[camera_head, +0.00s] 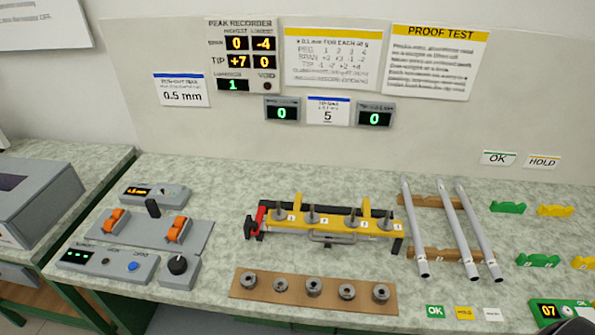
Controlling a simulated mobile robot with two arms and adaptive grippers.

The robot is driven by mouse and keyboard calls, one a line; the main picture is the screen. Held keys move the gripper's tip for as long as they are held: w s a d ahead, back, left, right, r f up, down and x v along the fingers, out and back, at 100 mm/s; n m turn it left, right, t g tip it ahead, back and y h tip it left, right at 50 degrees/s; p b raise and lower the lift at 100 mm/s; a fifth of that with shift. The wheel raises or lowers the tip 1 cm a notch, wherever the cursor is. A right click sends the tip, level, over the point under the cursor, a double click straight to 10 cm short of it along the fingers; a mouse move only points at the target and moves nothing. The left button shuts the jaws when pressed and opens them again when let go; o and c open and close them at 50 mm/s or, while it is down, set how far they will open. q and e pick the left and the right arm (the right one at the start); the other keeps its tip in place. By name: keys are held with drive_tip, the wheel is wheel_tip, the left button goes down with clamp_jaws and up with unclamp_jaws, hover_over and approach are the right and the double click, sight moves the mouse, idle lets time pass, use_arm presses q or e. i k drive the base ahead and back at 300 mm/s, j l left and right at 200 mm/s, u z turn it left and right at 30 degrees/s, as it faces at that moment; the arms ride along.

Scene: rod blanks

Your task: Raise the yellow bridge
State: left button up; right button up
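The yellow bridge (285,222) is a long bar in the middle of the bench, with several numbered pegs standing along it. A metal handle (333,240) sits at its front middle. A black bar runs behind it, and a red part (261,214) is at its left end next to a black block. Yellow uprights show at its back. Whether the bridge rests on something beneath is too small to tell. Neither of my grippers is in view, and nothing is touching the bridge.
In front lies a brown board (262,292) with several round weights. Right of the bridge, grey rods (447,222) lie on brown rests. Left are a grey plate (150,232) with orange clamps and a control box (107,261). A dark shape enters the bottom right corner.

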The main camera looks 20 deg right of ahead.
sight(331, 223)
drive_tip(key=i+l+z, duration=0.1)
drive_tip(key=z, duration=0.95)
drive_tip(key=k+u, duration=0.15)
drive_tip(key=i, duration=0.05)
